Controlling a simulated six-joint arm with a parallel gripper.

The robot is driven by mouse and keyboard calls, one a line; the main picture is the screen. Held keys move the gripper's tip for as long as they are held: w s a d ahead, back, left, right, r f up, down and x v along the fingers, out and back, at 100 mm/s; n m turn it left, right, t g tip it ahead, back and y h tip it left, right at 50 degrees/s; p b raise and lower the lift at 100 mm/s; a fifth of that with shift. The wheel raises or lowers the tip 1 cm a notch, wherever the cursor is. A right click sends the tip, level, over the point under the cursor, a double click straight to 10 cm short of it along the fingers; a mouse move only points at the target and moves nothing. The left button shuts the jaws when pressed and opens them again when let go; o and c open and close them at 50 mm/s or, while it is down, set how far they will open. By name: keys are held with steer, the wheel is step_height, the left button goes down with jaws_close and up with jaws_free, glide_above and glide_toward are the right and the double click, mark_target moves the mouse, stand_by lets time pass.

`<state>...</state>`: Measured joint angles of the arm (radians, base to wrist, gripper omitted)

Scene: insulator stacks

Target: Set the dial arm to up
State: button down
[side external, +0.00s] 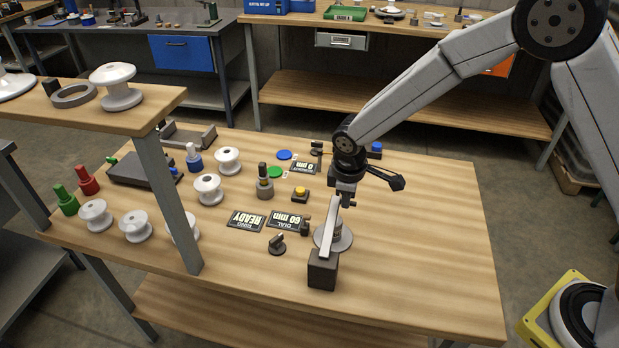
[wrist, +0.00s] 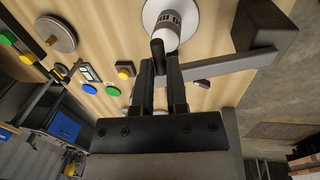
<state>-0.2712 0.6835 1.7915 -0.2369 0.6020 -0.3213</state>
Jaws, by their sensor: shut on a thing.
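The dial arm (side external: 328,236) is a pale grey bar running from a dark block (side external: 322,270) on the bench to my gripper (side external: 343,200). In the wrist view the bar (wrist: 222,68) passes behind my finger, with the block (wrist: 268,30) at upper right. My gripper (wrist: 160,72) is shut on a dark post (wrist: 157,52) at the bar's free end. A round pale base (side external: 345,240) stands beside the bar, partly hidden by it. I cannot tell how steeply the bar is tilted.
A display reading DIAL 60 mm (side external: 287,221) and a READY display (side external: 246,221) lie left of the arm. A dark knob (side external: 277,243) and yellow button (side external: 300,192) are near. The bench's right side is clear.

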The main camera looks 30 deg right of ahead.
steer(key=s+a+r+t+h, duration=0.5)
steer(key=s+a+t+h, duration=0.3)
steer(key=s+a, duration=0.3)
steer(key=shift+s+t+h, duration=0.3)
stand_by(1.0)
stand_by(0.4)
steer(key=c, duration=0.6)
jaws_free()
steer(key=shift+c, duration=0.2)
steer(key=shift+a, duration=0.1)
steer(key=shift+a+r, duration=0.1)
steer(key=shift+a, duration=0.05)
